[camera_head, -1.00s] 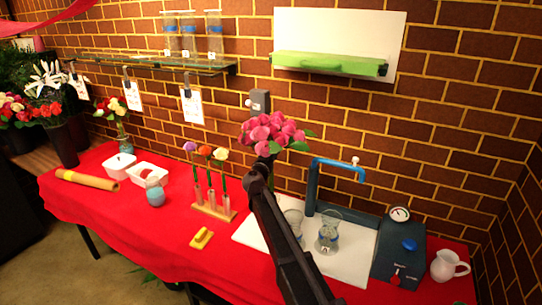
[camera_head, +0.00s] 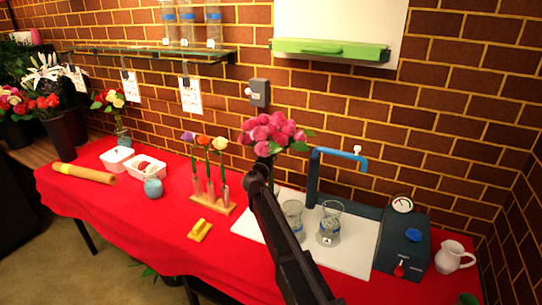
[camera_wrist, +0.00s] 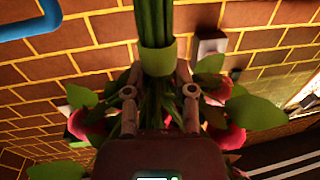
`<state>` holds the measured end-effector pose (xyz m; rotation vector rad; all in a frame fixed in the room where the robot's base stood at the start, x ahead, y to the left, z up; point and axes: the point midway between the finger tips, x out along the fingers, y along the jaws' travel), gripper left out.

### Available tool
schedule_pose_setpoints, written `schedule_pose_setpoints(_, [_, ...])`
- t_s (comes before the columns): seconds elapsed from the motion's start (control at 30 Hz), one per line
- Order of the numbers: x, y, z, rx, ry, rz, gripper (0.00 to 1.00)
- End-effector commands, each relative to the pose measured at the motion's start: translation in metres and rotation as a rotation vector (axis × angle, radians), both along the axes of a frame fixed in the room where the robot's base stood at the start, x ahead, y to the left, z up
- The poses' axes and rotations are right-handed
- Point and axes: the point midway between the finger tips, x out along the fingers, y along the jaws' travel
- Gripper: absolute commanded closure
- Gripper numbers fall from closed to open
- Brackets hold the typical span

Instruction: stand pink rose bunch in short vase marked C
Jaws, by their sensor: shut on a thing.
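The pink rose bunch (camera_head: 272,132) is upright in front of the brick wall, above the work table. My gripper (camera_head: 264,168) is shut on its stems just below the blooms. In the wrist view, my gripper's two fingers (camera_wrist: 160,100) close around the green stems beside a green band (camera_wrist: 158,57). Two short glass vases stand on the white board: one (camera_head: 292,212), partly hidden by my arm, and one marked A (camera_head: 329,228). Several glass vases (camera_head: 190,25) stand on the wall shelf, with tags too small to read. I cannot tell which vase is marked C.
A wooden rack of single flowers (camera_head: 212,204) and a yellow block (camera_head: 199,230) are on the left.

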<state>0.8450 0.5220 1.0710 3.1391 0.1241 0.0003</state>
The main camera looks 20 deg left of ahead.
Motion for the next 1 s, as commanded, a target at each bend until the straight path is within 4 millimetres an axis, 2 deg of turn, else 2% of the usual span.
schedule_pose_setpoints(1.0, [0.000, 0.000, -0.051, -0.001, 0.000, -0.001, 1.00])
